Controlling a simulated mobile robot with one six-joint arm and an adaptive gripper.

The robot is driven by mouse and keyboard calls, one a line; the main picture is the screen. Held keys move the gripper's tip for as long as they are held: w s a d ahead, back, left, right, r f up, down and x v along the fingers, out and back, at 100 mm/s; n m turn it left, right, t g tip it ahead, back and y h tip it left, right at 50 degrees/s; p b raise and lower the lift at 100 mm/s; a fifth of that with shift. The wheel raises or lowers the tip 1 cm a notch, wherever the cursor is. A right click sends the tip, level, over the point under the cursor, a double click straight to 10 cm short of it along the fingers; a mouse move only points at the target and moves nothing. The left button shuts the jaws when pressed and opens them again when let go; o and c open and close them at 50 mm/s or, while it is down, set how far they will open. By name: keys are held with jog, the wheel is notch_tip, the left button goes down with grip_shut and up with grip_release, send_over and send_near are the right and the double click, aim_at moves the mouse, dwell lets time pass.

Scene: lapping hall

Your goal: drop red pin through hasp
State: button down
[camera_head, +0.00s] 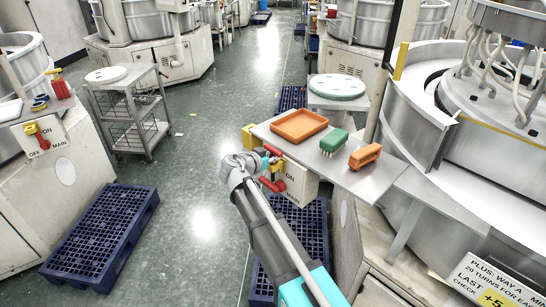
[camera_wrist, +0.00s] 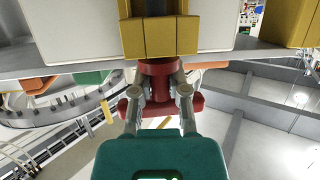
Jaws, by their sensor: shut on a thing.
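My gripper (camera_head: 264,172) is at the front of a white switch box (camera_head: 298,184) marked MAIN, below the worktable's left edge. In the wrist view my gripper (camera_wrist: 157,95) is shut on a red piece (camera_wrist: 158,72), which I take to be the red pin. It has a wide collar and sits right against a yellow block (camera_wrist: 160,36); whether it passes into the block cannot be told. In the head view red parts (camera_head: 272,185) show beside my fingers, and a red switch handle cannot be told clearly from the pin. The hasp's hole is hidden.
The worktable (camera_head: 372,182) holds an orange tray (camera_head: 299,125), a green brush (camera_head: 333,141) and an orange block (camera_head: 365,156). A yellow block (camera_head: 250,137) stands at its left edge. Blue pallets (camera_head: 104,232) lie on the floor.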

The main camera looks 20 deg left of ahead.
jog(key=shift+f, duration=0.3)
jog(key=c, duration=0.5)
grip_release()
jog(key=shift+c, duration=0.2)
jog(key=shift+s, duration=0.15)
